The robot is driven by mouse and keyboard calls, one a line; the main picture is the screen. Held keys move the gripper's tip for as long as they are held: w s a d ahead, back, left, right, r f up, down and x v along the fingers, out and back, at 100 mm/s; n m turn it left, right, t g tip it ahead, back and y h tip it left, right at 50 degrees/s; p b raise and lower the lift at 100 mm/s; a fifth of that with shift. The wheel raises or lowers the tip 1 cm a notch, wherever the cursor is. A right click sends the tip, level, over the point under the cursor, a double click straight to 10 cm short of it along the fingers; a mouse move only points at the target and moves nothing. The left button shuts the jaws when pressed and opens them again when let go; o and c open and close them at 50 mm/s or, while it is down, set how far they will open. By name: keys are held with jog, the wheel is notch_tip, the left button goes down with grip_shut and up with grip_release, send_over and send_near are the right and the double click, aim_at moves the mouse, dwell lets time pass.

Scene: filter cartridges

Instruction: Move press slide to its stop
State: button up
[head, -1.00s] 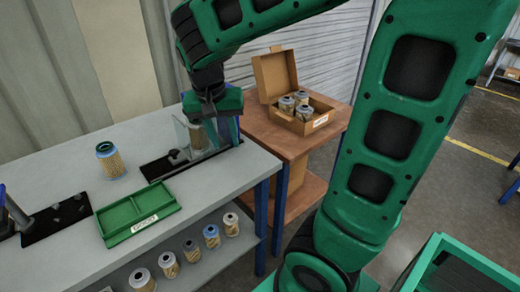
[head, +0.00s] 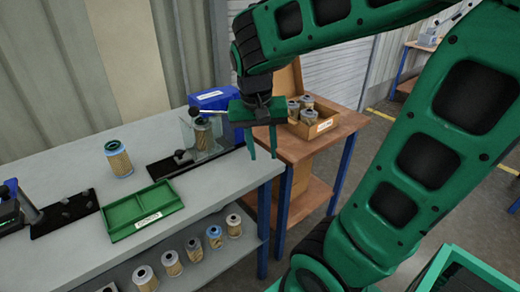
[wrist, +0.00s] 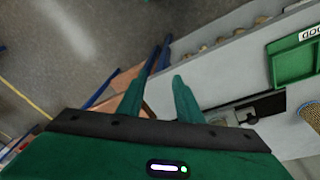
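The press is at the far right end of the bench. It has a blue body (head: 212,99), a lever with a black knob (head: 194,113), and a black rail (head: 164,168). A clear guard (head: 187,133) stands on the rail around a tan filter cartridge (head: 203,135). I cannot tell exactly where the slide ends. My gripper (head: 262,156) is to the right of the press, fingers pointing down, apart and empty, by the bench's right edge. It partly hides the side table. The wrist view shows a gap between the fingers (wrist: 157,88).
A loose cartridge (head: 118,158) stands on the bench (head: 92,165). A green tray (head: 125,220) and a black fixture (head: 66,214) are nearer. Several cartridges stand on the shelf below. A side table (head: 340,126) at right holds an open cardboard box (head: 325,125).

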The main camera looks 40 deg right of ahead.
jog(key=s+d+f+y, duration=0.1)
jog(key=s, duration=0.6)
jog(key=s+d+f+n+y, duration=0.1)
jog(key=s+d, duration=0.1)
jog(key=s, duration=0.5)
jog(key=shift+s+d+f+g, duration=0.15)
jog(key=shift+d+f+g, duration=0.1)
jog(key=shift+f+g, duration=0.15)
